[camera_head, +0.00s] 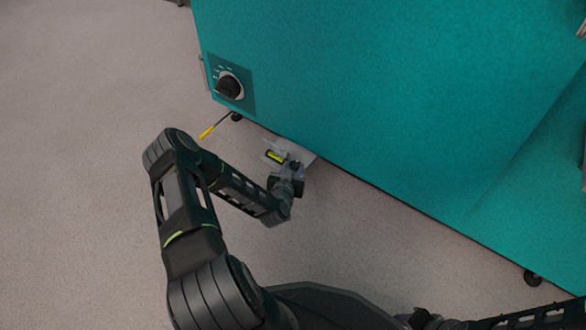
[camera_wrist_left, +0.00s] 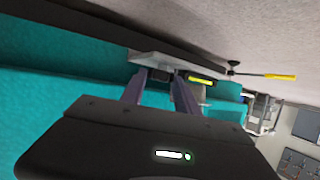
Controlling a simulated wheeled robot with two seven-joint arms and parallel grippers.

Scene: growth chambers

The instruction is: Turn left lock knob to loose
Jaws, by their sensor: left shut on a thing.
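A light grey plate (camera_head: 303,151) sticks out at the foot of the teal chamber, with a yellow level vial (camera_head: 275,156) on it. In the left wrist view the plate (camera_wrist_left: 150,58) lies just beyond my left gripper (camera_wrist_left: 161,76), and the vial (camera_wrist_left: 201,81) is right of its fingers. My left gripper (camera_head: 294,166) is at the plate, shut on a small dark knob (camera_wrist_left: 160,75) between its fingertips. The knob is mostly hidden by the fingers, and its turn position cannot be read. My right gripper is not in view.
The teal chamber (camera_head: 370,90) stands close above the plate on casters. A black dial (camera_head: 230,86) is on its front. A yellow-handled screwdriver (camera_head: 208,131) is near the chamber's left corner. The floor (camera_head: 80,180) on the left is clear.

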